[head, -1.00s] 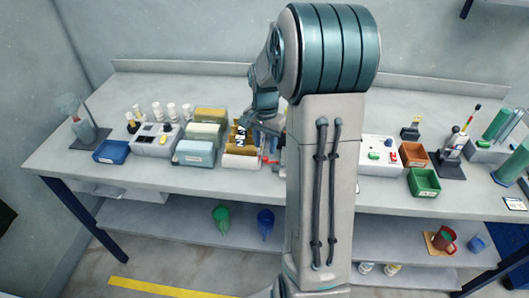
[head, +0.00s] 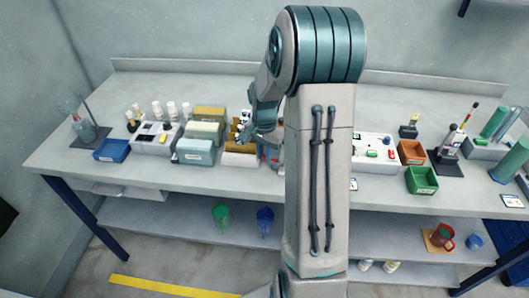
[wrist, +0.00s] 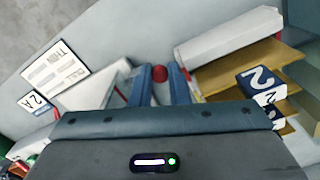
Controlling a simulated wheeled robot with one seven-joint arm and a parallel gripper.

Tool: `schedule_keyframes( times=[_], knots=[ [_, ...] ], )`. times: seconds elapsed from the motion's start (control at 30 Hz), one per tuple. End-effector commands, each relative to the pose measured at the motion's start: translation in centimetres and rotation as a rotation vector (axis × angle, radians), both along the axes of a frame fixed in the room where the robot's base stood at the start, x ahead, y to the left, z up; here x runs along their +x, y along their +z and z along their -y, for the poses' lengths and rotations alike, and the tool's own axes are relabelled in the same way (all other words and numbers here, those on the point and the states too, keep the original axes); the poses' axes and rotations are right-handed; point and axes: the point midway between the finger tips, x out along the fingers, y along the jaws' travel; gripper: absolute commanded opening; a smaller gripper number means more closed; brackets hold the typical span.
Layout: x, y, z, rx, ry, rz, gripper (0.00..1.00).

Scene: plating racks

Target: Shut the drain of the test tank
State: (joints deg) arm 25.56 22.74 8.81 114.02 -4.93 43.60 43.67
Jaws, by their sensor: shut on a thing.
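In the wrist view my gripper (wrist: 160,82) has its two blue fingers on either side of a small red knob (wrist: 159,73), and it is shut on it. I take the knob for the drain handle, but its stem and whether it is turned open or shut are hidden.
Cream and pale blue boxes (head: 195,151) stand left of my gripper, with a blue tray (head: 110,151) farther left. Orange (head: 411,153) and green (head: 421,180) bins stand at the right. In the wrist view, lettered cards (wrist: 55,75) lie at the left. The bench's front strip is mostly clear.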

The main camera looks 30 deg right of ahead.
Motion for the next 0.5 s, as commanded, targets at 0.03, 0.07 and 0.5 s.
schedule_keyframes(
  times=[0.03, 0.07, 0.5],
  knots=[
    [0.00, 0.02, 0.01, 0.000, 0.002, 0.000, 0.00],
    [-0.02, 0.02, 0.01, 0.000, 0.005, 0.000, 0.00],
    [-0.81, -0.04, -0.18, 0.000, 0.216, 0.001, 0.00]
  ],
)
